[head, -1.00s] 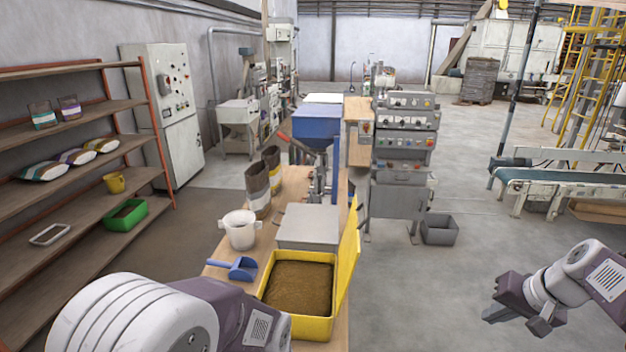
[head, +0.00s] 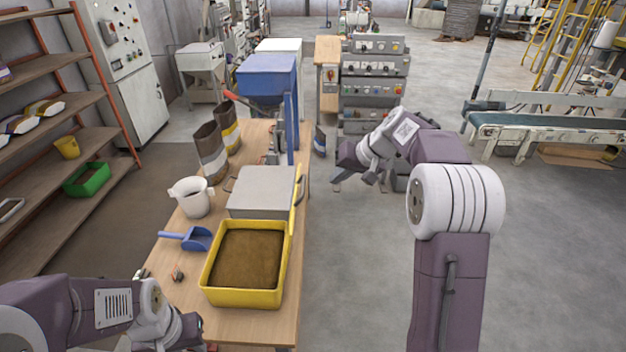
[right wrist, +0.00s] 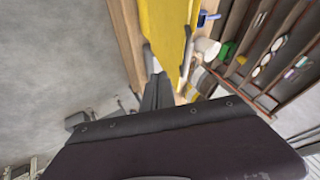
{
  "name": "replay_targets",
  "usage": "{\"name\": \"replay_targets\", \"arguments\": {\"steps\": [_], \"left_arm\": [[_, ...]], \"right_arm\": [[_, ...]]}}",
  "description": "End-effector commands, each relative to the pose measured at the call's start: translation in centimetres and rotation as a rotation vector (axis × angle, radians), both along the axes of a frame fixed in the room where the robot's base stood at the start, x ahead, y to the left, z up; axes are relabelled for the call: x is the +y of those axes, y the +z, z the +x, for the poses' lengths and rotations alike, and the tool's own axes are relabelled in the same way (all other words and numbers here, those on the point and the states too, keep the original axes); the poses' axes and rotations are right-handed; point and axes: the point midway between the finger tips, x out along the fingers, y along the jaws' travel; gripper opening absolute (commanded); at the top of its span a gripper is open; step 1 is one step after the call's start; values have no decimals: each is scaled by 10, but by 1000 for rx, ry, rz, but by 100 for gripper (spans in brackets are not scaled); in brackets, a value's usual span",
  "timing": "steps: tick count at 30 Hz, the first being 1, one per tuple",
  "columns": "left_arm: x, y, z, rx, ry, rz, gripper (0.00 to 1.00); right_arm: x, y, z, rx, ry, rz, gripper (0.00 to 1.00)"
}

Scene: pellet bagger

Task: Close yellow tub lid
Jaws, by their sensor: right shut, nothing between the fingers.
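The yellow tub (head: 207,278), full of brown pellets, sits open on the wooden table. Its yellow lid (head: 298,190) stands raised at the tub's right side and shows almost edge-on. In the right wrist view the lid's yellow face (right wrist: 163,30) is large, just beyond the fingers. My right gripper (head: 340,163) is shut and empty, to the right of the lid and off the table's right edge; its closed fingers also show in the right wrist view (right wrist: 158,90). My left gripper (head: 190,332) is low at the table's front left, mostly hidden; its jaws cannot be made out.
A grey box (head: 262,190) stands right behind the tub. The floor right of the table is open.

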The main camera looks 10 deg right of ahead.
Motion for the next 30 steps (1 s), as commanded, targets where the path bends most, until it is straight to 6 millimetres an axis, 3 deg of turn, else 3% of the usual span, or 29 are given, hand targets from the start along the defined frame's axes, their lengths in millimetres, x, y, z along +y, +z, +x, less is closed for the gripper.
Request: {"name": "replay_targets", "arguments": {"steps": [6,15,30], "left_arm": [[0,17,0,0,0,0,36],[0,37,0,0,0,0,36],[0,38,0,0,0,0,36]], "right_arm": [[17,-35,23,4,2,0,0],[52,-35,33,1,1,0,0],[58,-35,34,0,1,0,0]]}}
